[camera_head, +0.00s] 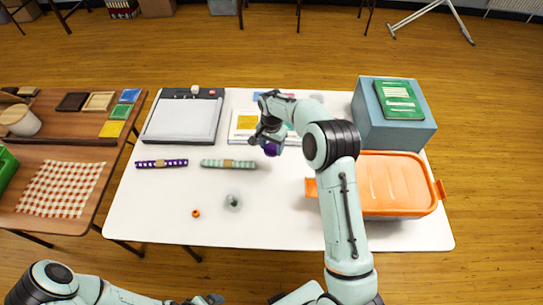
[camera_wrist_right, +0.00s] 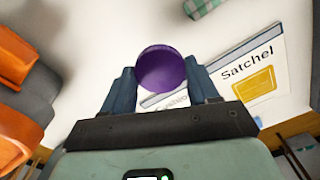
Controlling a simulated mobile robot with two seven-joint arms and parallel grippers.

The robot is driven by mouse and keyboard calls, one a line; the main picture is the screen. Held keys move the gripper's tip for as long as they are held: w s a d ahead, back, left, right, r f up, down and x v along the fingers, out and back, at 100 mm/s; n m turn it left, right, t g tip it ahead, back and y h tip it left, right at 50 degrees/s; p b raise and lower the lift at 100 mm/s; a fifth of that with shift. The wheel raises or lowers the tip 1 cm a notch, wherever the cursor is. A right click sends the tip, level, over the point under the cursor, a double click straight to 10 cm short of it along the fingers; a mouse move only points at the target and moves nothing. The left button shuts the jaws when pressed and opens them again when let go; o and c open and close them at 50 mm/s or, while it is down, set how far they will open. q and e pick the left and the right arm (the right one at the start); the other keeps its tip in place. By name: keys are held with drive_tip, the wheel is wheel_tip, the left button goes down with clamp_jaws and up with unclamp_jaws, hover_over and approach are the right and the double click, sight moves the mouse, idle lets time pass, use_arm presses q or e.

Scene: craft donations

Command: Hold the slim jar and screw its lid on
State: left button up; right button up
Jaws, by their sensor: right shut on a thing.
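My right gripper (camera_head: 264,138) is over the back middle of the white table, shut on a round purple thing (camera_head: 271,149) that looks like a lid. In the right wrist view the purple disc (camera_wrist_right: 166,69) sits between the two fingers of the right gripper (camera_wrist_right: 162,82).
A small orange ring (camera_head: 196,213) lies left of the jar-like thing. Two patterned strips, purple (camera_head: 161,163) and green (camera_head: 229,163), lie behind. An orange bin (camera_head: 397,184) and a blue-grey box (camera_head: 395,130) stand at right. The front middle is mostly clear.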

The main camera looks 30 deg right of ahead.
sight(271, 149)
use_arm(q)
drive_tip(key=shift+w+r+p, duration=0.35)
drive_tip(key=shift+w+r, duration=0.25)
use_arm(e)
wheel_tip(271, 149, up, 11)
drive_tip(key=shift+f, duration=0.2)
use_arm(q)
drive_tip(key=shift+c, duration=0.3)
use_arm(e)
drive_tip(key=shift+a, duration=0.1)
drive_tip(key=s+a+f+n, duration=0.8)
drive_tip(key=a+f+n, duration=0.1)
drive_tip(key=a+n, duration=0.2)
drive_tip(key=shift+s+a+f+n, duration=0.15)
drive_tip(key=shift+s+a+n, duration=0.25)
drive_tip(key=shift+a, duration=0.25)
